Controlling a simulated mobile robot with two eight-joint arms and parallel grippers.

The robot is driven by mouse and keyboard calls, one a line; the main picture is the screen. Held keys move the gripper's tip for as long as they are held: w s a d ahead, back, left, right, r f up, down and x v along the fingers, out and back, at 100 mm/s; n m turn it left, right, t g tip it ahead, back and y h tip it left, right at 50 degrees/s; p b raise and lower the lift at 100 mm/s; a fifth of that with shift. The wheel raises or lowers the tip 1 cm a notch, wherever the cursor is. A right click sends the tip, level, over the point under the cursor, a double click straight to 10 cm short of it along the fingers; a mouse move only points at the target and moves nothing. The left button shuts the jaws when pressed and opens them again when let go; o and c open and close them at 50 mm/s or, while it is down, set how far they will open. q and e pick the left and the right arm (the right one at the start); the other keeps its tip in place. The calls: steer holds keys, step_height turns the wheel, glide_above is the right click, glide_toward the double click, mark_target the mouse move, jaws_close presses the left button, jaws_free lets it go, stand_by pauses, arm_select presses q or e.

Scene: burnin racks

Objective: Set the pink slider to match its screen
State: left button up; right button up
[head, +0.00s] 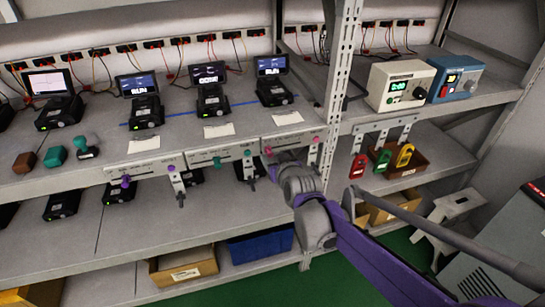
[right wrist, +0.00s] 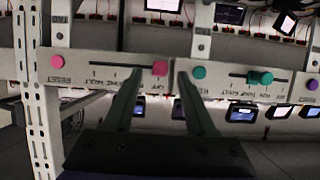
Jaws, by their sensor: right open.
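The pink slider knob (head: 267,150) sits at the left end of its slot on the rightmost front panel of the upper shelf. In the right wrist view, which is turned around, the pink knob (right wrist: 160,68) is near the right end of the slot. My right gripper (head: 276,157) is at this panel. In the right wrist view its two open fingers (right wrist: 158,78) lie either side of the knob, with gaps between. A pink round button (head: 317,140) is at the panel's other end. The screen above (head: 271,64) seems to read RUN, but is small. My left gripper is out of view.
A teal slider (head: 217,161) and a purple slider (head: 125,181) are on panels to the left. A rack upright (head: 335,90) stands just right of the pink panel. Padlocks (head: 381,160) hang further right. Stamps (head: 55,156) stand at the far left.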

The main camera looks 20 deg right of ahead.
steer(key=shift+x, duration=0.8)
steer(key=shift+c, duration=0.2)
jaws_close()
stand_by(0.8)
